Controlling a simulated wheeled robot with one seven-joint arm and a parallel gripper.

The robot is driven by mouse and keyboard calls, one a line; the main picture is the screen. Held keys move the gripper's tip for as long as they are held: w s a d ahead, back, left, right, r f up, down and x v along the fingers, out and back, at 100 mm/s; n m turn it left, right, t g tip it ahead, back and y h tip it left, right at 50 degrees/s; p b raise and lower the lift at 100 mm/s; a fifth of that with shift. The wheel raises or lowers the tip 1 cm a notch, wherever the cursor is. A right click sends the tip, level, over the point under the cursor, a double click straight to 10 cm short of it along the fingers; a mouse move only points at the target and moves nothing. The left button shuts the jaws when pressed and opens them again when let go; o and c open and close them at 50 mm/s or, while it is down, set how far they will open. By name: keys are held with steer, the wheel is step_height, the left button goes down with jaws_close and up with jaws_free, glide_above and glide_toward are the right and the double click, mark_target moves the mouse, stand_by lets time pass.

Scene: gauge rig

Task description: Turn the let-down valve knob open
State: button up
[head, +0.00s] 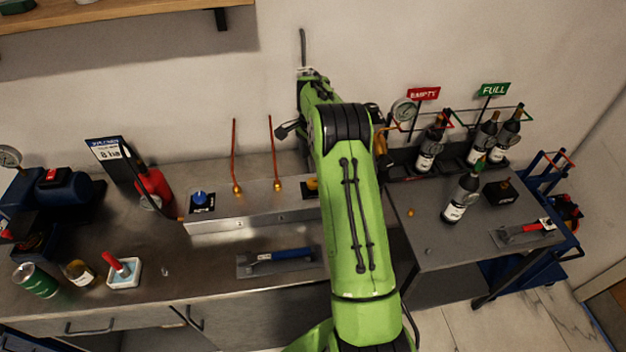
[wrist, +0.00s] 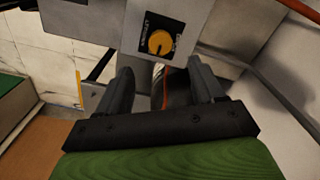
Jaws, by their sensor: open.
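The let-down valve knob (wrist: 158,42) is a round yellow-orange dial with a dark pointer line on a black plate with white lettering. In the wrist view it sits on the face of a grey metal block, just beyond my gripper (wrist: 163,84). My two dark fingers are spread wide with nothing held between them. The knob lies ahead of the gap, and I see no contact. My fingers cannot be made out in the head view.
A blue knob (head: 200,197) and thin copper pipes (head: 234,155) stand on the metal manifold (head: 252,210). A blue-handled tool (head: 280,256) lies in front. Bottles (head: 461,198) and a gauge (head: 404,110) are on the right. A red extinguisher-like bottle (head: 152,183) stands left.

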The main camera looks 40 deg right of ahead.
mark_target(313, 182)
step_height(313, 182, down, 9)
steer(key=shift+f, duration=0.2)
steer(key=shift+c, duration=0.5)
steer(key=c, duration=1)
